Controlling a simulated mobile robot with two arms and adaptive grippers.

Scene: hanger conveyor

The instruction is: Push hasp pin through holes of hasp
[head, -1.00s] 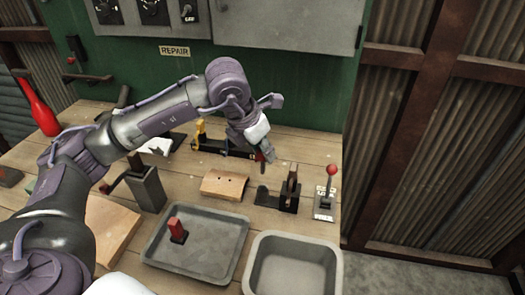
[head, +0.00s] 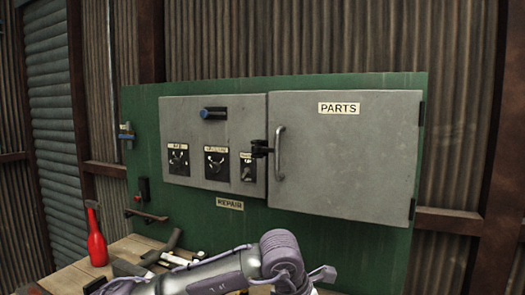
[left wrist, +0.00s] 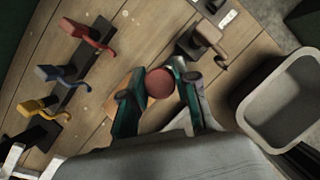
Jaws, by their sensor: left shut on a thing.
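The black hasp (head: 261,149) sits on the seam between the grey cabinet's left panel and its PARTS door (head: 345,150), in the head view. I cannot tell whether anything is in its holes. In the left wrist view my left gripper (left wrist: 162,88) is shut on a round-ended red piece (left wrist: 160,84), above the wooden bench. Only the piece's end shows, so I cannot tell if it is the hasp pin. My left arm shows at the bottom of the head view, with its gripper out of frame. My right gripper is in neither view.
In the left wrist view a black rail (left wrist: 70,90) with red, blue and yellow hooked pieces lies at left. A grey bin (left wrist: 285,105) is at right. In the head view a red bottle (head: 96,240) stands at bottom left; the cabinet front is clear.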

